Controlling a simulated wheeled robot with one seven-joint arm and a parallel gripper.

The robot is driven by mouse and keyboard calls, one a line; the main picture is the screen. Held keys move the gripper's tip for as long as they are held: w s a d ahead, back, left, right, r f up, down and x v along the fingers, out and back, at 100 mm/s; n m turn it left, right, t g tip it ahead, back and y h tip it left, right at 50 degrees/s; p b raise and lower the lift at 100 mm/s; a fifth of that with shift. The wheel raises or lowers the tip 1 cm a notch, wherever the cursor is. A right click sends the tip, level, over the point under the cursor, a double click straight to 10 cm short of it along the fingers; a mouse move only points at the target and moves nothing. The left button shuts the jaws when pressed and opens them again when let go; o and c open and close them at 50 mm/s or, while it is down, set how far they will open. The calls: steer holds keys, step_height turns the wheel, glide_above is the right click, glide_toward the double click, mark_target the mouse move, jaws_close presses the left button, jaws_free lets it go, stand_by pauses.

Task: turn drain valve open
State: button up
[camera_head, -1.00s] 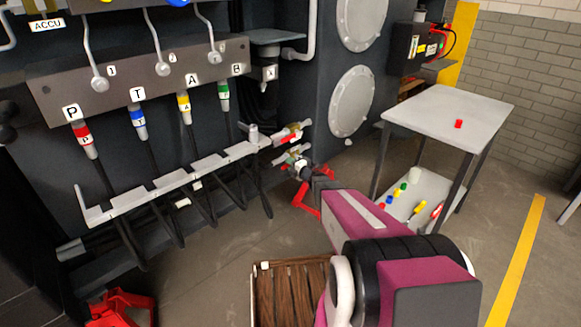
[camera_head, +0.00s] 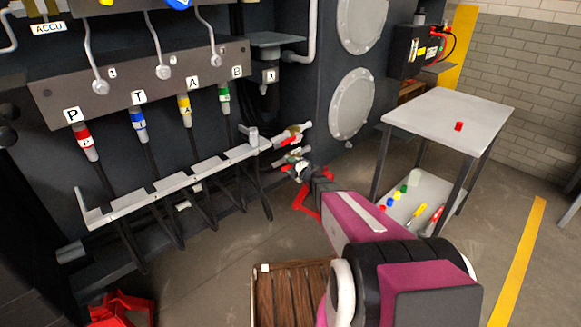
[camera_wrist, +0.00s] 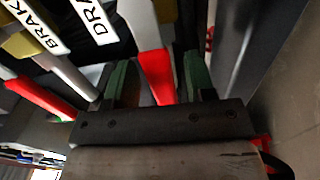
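The drain valve shows in the wrist view as a white body with a label reading "DRA" (camera_wrist: 92,18) and a red handle (camera_wrist: 155,75). My gripper (camera_wrist: 158,80) has its two green-padded fingers on either side of this red handle. The fingers stand apart, and a narrow gap seems to show beside the handle. In the head view my gripper (camera_head: 303,172) is at the lower of two valves on the chassis side; the drain valve's handle is mostly hidden there. A neighbouring valve labelled "BRAK" (camera_wrist: 45,52) with a red handle (camera_wrist: 42,97) lies to the left.
A grey bracket rail (camera_head: 165,187) with hoses runs left of the valves. A grey side table (camera_head: 440,105) with small coloured parts stands to the right. A wooden crate (camera_head: 290,295) is on the floor below my arm. Red floor stands are near the chassis.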

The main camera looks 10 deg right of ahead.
steer(key=v, duration=1)
steer(key=shift+s+d, duration=0.2)
steer(key=shift+s, duration=0.1)
